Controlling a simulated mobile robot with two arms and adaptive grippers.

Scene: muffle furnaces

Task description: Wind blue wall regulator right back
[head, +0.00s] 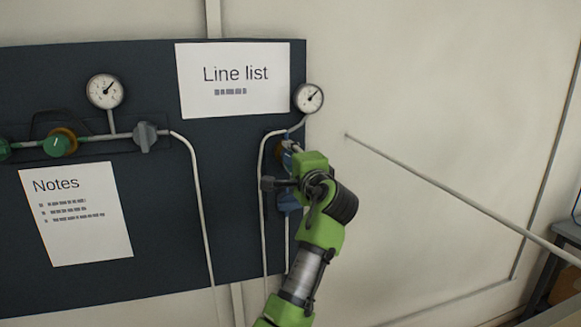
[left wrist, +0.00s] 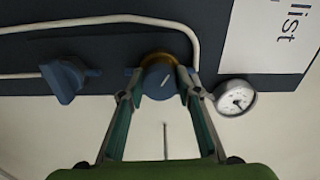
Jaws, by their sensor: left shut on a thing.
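The blue wall regulator (head: 287,146) is on the right edge of the dark panel, mostly hidden behind my gripper in the head view. In the left wrist view its round blue knob (left wrist: 159,82) faces me, with a light mark line on it and a brass collar behind. My left gripper (left wrist: 160,88) is shut on this knob, one finger on each side. In the head view the green left gripper (head: 285,163) reaches up to the panel from below. The regulator's white gauge (head: 308,97) sits just above it and also shows in the left wrist view (left wrist: 235,97). My right gripper is not in view.
A blue valve handle (left wrist: 67,79) sits close to the regulator, below it in the head view. To the left are a green regulator knob (head: 57,146), a grey valve (head: 146,136) and another gauge (head: 105,91). Thin pipes run down the panel. Bare wall lies right.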

